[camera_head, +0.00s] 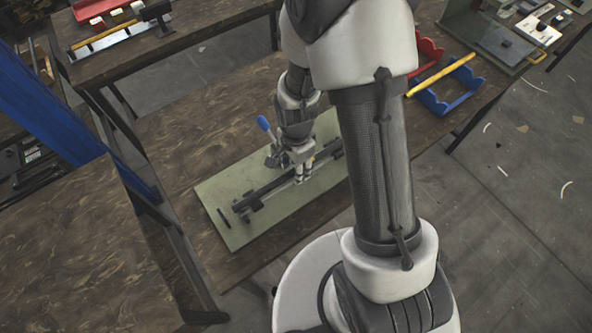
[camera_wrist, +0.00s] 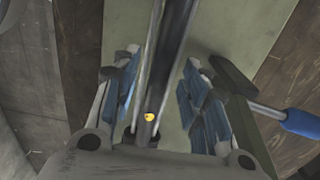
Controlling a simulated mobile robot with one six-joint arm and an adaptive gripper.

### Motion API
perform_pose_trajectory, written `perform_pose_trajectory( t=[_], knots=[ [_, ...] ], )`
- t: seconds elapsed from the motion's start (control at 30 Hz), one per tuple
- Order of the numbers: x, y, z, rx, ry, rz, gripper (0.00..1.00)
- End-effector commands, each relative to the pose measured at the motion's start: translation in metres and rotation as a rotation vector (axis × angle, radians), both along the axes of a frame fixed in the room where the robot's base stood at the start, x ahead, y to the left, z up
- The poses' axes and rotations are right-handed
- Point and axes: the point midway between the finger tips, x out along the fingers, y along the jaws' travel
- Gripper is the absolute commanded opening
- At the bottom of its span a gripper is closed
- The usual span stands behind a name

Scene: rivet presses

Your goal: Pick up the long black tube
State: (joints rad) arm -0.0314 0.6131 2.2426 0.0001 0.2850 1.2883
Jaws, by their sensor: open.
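The long black tube (camera_head: 272,191) lies in a long, low holder on the green board (camera_head: 225,187), running diagonally across it. In the wrist view, the dark tube (camera_wrist: 174,48) runs up the picture between pale rails, with a small yellow spot near its lower end. My gripper (camera_head: 303,179) is low over the tube, towards its right part. In the wrist view, my gripper (camera_wrist: 158,78) is open, with one blue-padded finger on each side of the tube. The gripper hides part of the tube, and I cannot tell whether the fingers touch it.
A blue-handled lever (camera_head: 264,124) stands behind the tube; its handle (camera_wrist: 301,122) is right of my fingers in the wrist view. A short black piece (camera_head: 224,218) lies at the board's left. A blue cradle (camera_head: 450,97) with a yellow tube stands right. The bench's left part is bare.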

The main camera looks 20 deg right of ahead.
Motion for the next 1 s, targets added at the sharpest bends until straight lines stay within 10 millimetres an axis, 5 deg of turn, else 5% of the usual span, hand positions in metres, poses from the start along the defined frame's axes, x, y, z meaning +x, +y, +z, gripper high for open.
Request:
perform_pose_trajectory(
  t=[0.67,1.0],
  knots=[
    [-0.0003,0.0000,0.0007,0.000,0.001,0.000,0.00],
    [0.0000,0.0000,0.0009,0.000,0.000,0.000,0.00]
  ],
)
